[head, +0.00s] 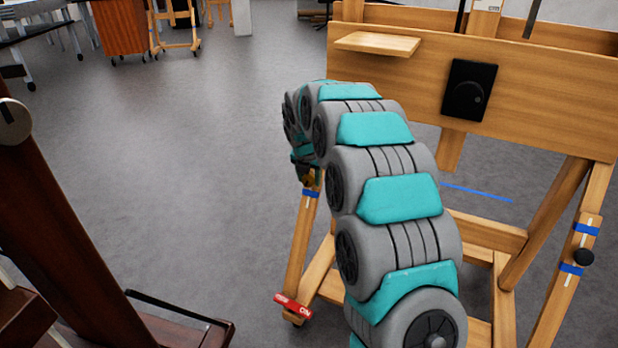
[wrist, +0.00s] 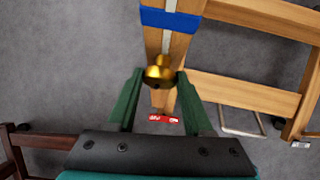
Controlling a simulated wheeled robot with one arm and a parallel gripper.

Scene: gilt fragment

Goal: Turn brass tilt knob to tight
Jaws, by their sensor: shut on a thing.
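The brass tilt knob (wrist: 158,72) sits on a wooden easel leg (wrist: 152,47) in the wrist view, just below a blue band. My gripper (wrist: 160,78) has its two green fingers on either side of the knob and is shut on it. In the head view my gripper (head: 305,167) is at the far end of my arm, by the upper part of the easel leg. A little of the brass knob (head: 310,179) shows there, and the rest is hidden by the gripper.
The wooden easel (head: 555,100) stands at right, with a black knob (head: 584,257) on its other leg. A red tag (head: 293,306) is low on the near leg. A dark wooden stand (head: 60,230) is at left. Grey floor (head: 210,150) between them is clear.

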